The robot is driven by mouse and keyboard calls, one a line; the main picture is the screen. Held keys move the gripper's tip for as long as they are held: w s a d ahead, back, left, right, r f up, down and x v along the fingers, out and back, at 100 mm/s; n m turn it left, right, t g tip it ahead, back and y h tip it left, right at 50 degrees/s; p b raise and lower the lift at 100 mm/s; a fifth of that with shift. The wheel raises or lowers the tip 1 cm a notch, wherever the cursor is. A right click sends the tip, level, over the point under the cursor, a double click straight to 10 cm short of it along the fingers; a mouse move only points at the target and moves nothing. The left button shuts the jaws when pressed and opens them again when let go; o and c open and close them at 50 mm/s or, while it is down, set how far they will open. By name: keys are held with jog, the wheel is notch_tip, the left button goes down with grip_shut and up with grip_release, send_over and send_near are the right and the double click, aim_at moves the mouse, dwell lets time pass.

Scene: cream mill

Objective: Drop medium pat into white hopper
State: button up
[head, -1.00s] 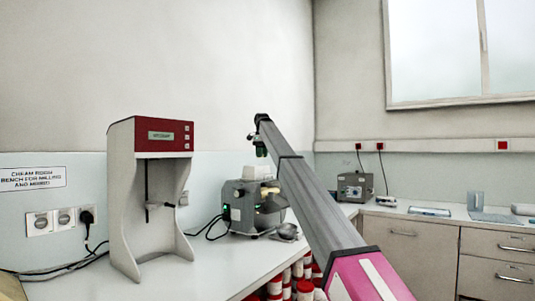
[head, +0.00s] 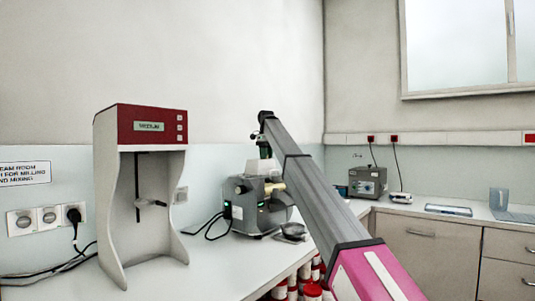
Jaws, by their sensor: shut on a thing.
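The white hopper (head: 253,168) is the pale piece on top of the grey mill (head: 244,205) on the bench. My gripper (head: 264,152) is small in the head view, at the far end of my raised arm. It points down and appears just above or in front of the hopper; the exact depth gap cannot be told. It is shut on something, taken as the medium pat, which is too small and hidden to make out. A tan piece (head: 276,187) shows at the mill's upper right; I cannot tell what it is.
A white stand with a red top (head: 152,125) is at left on the white bench (head: 205,268). A dark dish (head: 293,231) sits right of the mill. Red-and-white tubs (head: 311,290) are below the bench edge. A grey box (head: 367,182) stands on the far counter.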

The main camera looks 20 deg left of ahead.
jog(key=shift+f, duration=0.1)
dwell(0.3)
jog(key=o, duration=1)
jog(key=shift+w, duration=0.1)
